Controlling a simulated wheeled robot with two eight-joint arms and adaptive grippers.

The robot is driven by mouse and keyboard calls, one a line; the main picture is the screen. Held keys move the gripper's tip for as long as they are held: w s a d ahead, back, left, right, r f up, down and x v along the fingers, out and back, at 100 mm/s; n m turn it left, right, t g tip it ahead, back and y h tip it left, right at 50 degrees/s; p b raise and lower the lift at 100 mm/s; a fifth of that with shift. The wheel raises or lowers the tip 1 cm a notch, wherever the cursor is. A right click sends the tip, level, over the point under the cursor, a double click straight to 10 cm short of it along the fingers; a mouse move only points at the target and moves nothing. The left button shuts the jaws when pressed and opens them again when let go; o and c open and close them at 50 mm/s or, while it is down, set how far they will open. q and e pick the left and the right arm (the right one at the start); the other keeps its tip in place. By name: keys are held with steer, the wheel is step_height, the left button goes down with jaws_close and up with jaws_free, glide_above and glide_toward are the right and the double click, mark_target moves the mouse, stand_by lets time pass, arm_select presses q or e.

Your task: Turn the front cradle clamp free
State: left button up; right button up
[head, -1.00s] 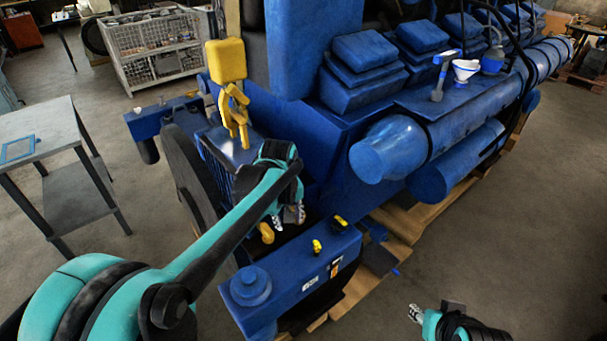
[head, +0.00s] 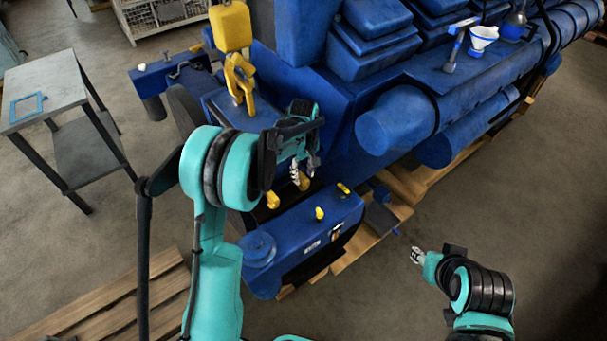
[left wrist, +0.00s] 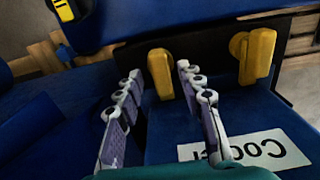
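Two yellow clamps show in the left wrist view: the left one (left wrist: 160,75) and the right one (left wrist: 257,57). They stand on a blue surface beside a dark gap. In the head view, yellow clamps show at the near one (head: 272,199) and the far one (head: 303,182). I cannot tell which is called front. My left gripper (head: 300,170) is open and empty, with its fingers (left wrist: 159,72) pointing at the left clamp in the wrist view, on either side of it in the picture. Contact is not visible. My right gripper (head: 416,256) hangs apart at lower right; its opening is unclear.
A white label (left wrist: 250,150) lies near the left fingers. A grey table (head: 45,88) stands left; open floor lies right.

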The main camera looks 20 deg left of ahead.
arm_select(q)
steer(key=shift+s+f, duration=0.1)
jaws_close()
steer(key=shift+m, duration=0.3)
steer(key=m+b, duration=0.1)
steer(key=m, duration=0.2)
steer(key=shift+f+m+b, duration=0.1)
steer(key=shift+m+b, duration=0.2)
steer(key=shift+b, duration=0.05)
steer(key=m+b, duration=0.1)
steer(key=m, duration=0.3)
steer(key=shift+m, duration=0.3)
steer(key=m+b, duration=0.1)
steer(key=m, duration=0.3)
steer(key=shift+m+b, duration=0.3)
steer(key=shift+m, duration=2.2)
